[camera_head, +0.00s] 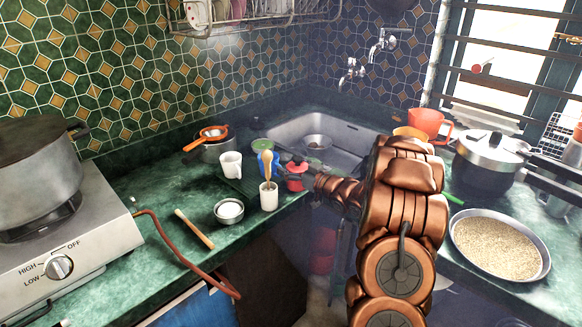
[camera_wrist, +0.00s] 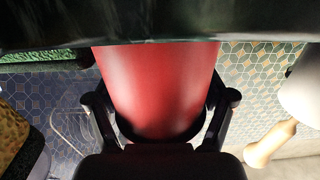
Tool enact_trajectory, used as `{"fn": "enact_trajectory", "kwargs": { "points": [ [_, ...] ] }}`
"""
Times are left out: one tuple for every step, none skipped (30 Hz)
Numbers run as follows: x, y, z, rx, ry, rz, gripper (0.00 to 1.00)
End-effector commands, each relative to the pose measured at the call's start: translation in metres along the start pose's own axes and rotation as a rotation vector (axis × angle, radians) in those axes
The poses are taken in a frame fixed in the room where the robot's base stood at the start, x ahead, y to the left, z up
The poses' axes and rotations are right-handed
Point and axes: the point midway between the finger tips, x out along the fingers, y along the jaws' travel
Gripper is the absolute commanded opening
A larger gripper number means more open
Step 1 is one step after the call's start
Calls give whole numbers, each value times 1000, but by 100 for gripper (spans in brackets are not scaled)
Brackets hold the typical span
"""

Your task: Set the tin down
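One end of the tin meets the dark green counter (camera_wrist: 160,25) along the top of the wrist view. I cannot tell whether it rests on the counter or is just above it.
A small bowl (camera_head: 229,211) is nearer. The sink (camera_head: 345,143) lies behind. Clear counter (camera_head: 130,256) shows at front left.

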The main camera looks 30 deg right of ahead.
Motion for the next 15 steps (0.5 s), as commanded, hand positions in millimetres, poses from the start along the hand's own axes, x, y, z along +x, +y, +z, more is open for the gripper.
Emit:
{"fn": "enact_trajectory", "kwargs": {
  "points": [
    [0,0,0,0,0,0,90],
    [0,0,0,0,0,0,93],
    [0,0,0,0,0,0,96],
    [0,0,0,0,0,0,96],
    [0,0,0,0,0,0,96],
    [0,0,0,0,0,0,96],
    [0,0,0,1,0,0,96],
    [0,0,0,1,0,0,96],
    [0,0,0,0,0,0,96],
    [0,0,0,0,0,0,96],
    [0,0,0,0,0,0,96],
    [0,0,0,0,0,0,96],
    [0,0,-1,0,0,0,96],
    [0,0,-2,0,0,0,96],
    [0,0,-5,0,0,0,96]
  ]
}}
